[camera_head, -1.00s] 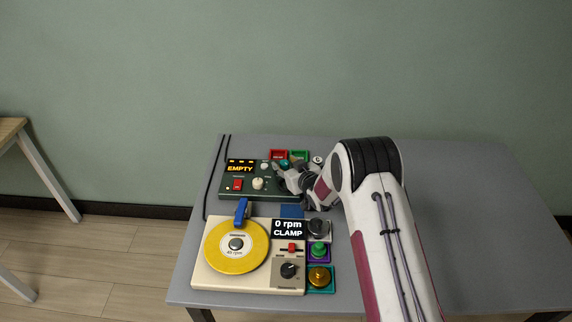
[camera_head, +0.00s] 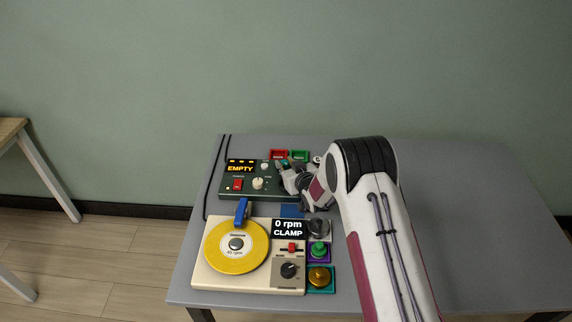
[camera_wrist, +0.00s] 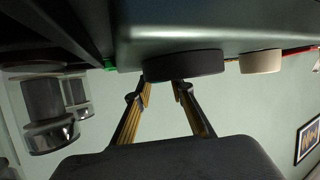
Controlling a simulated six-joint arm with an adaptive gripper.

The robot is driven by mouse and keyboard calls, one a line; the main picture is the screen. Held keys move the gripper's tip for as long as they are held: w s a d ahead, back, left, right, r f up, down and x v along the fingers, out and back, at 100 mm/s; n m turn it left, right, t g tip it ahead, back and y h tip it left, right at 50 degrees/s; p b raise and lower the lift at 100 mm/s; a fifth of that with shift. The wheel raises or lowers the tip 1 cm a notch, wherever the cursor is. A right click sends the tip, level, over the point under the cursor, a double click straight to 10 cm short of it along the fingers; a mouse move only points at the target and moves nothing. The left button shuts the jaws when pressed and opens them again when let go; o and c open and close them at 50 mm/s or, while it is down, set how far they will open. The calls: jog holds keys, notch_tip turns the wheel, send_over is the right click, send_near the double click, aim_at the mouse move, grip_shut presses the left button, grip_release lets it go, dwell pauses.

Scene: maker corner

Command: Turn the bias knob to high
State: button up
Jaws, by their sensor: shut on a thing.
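The dark green control box (camera_head: 228,189) with the lit EMPTY display (camera_head: 240,169) stands at the back left of the table. It carries a red switch (camera_head: 238,184) and a cream knob (camera_head: 258,183); its labels are too small to read. My gripper (camera_head: 283,168) is at the box's right end and hides that part. In the wrist view a black round knob (camera_wrist: 185,66) sits on the panel, with the cream knob (camera_wrist: 262,62) beside it. My gripper (camera_wrist: 163,86) has its fingertips at the black knob and is shut on it. The knob's pointer is not visible.
A cream turntable unit (camera_head: 212,279) with a yellow disc (camera_head: 226,258) and blue clamp (camera_head: 241,211) stands in front. Red (camera_head: 279,154) and green trays (camera_head: 300,154) lie behind. Several coloured holders line the unit's right side. The table's right side (camera_head: 470,220) is clear.

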jog(key=shift+a+m+t+h, duration=0.15)
jog(key=shift+m+t+h, duration=0.15)
jog(key=shift+m+h, duration=0.7)
jog(key=shift+a+m+t+h, duration=0.15)
jog(key=shift+m+t+h, duration=0.15)
jog(key=shift+m+h, duration=0.7)
jog(key=shift+a+m+h, duration=0.1)
jog(key=shift+m+h, duration=1.6)
jog(key=shift+h, duration=0.4)
jog(key=o, duration=1.1)
jog(key=shift+s+a, duration=0.1)
jog(key=shift+s, duration=0.05)
jog(key=shift+v, duration=1.15)
jog(key=v, duration=0.2)
jog(key=shift+s+r, duration=0.2)
jog(key=shift+r, duration=0.05)
notch_tip(320, 180, up, 5)
jog(key=shift+r, duration=0.95)
